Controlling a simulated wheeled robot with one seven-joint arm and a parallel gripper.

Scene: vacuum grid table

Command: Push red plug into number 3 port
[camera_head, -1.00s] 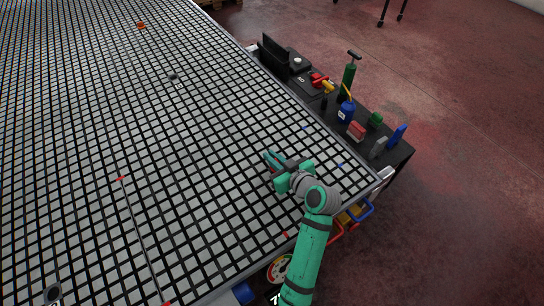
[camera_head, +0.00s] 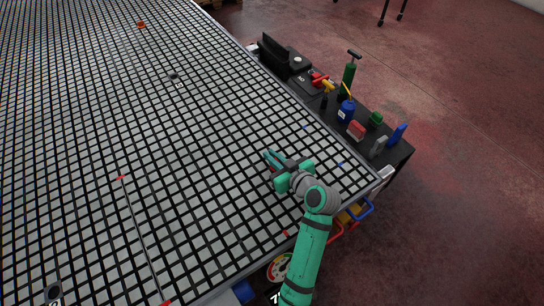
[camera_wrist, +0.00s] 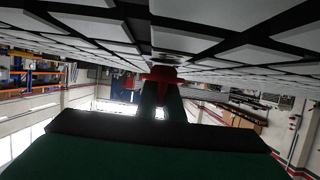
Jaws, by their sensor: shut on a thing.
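My gripper (camera_head: 268,158) is low over the right part of the grid table (camera_head: 215,215), with its green fingers pointing up and left. In the wrist view, my gripper (camera_wrist: 160,88) is shut on the red plug (camera_wrist: 163,74), which shows as a red flange across the fingertips close to the grid surface. A small bit of red shows at the fingers in the head view. The tip of the plug is hidden, and I cannot tell whether it touches the table or sits in a port. No readable number 3 shows near it.
Small red pieces (camera_head: 121,178) and (camera_head: 285,233) and blue pieces (camera_head: 340,164) dot the grid. A small dark piece (camera_head: 173,76) and an orange piece (camera_head: 141,25) lie farther back. A black side bench (camera_head: 378,160) with bottles and tools stands along the right edge.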

